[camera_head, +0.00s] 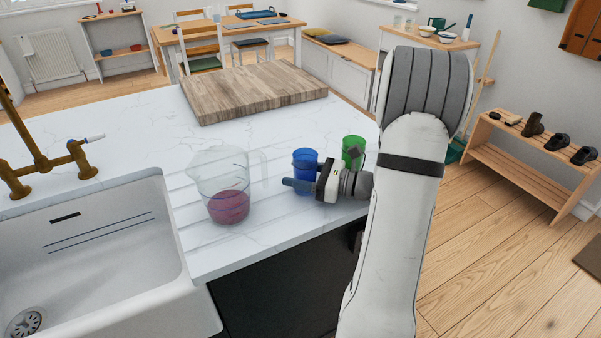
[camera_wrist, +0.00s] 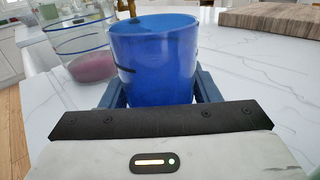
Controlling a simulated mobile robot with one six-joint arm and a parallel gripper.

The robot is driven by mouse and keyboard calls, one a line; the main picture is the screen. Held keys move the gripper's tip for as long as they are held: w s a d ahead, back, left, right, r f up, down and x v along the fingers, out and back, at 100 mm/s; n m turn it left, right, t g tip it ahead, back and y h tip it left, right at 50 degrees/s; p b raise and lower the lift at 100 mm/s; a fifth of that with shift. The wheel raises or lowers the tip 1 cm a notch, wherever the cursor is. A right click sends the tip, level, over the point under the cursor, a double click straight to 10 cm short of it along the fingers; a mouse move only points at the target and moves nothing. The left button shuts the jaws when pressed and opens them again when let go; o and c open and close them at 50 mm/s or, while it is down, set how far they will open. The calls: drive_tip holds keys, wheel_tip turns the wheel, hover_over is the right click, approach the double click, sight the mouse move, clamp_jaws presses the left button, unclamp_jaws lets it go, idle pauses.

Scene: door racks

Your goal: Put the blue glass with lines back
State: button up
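The blue glass (camera_head: 305,159) is upright at the worktop's right front, between the jug and the green glass. In the wrist view the blue glass (camera_wrist: 152,60) is close ahead, with a short dark line on its side. My gripper (camera_head: 299,186) reaches in low from the right. In the wrist view its fingers (camera_wrist: 160,92) lie on both sides of the glass's lower part. I cannot tell whether they press on it. The glass's base is hidden by the gripper.
A clear jug (camera_head: 222,185) with pink contents stands just left of the gripper. A green glass (camera_head: 353,152) is close behind my wrist. A wooden board (camera_head: 253,91) lies farther back. The sink (camera_head: 100,240) is at left. The middle worktop is clear.

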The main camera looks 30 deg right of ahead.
drive_tip(key=shift+o, duration=1.4)
drive_tip(key=shift+r, duration=0.15)
drive_tip(key=shift+s+d, duration=0.1)
drive_tip(key=shift+d, duration=0.05)
drive_tip(key=v, duration=1.1)
drive_tip(key=shift+s+d, duration=0.2)
drive_tip(key=shift+s, duration=0.05)
drive_tip(key=shift+s, duration=0.1)
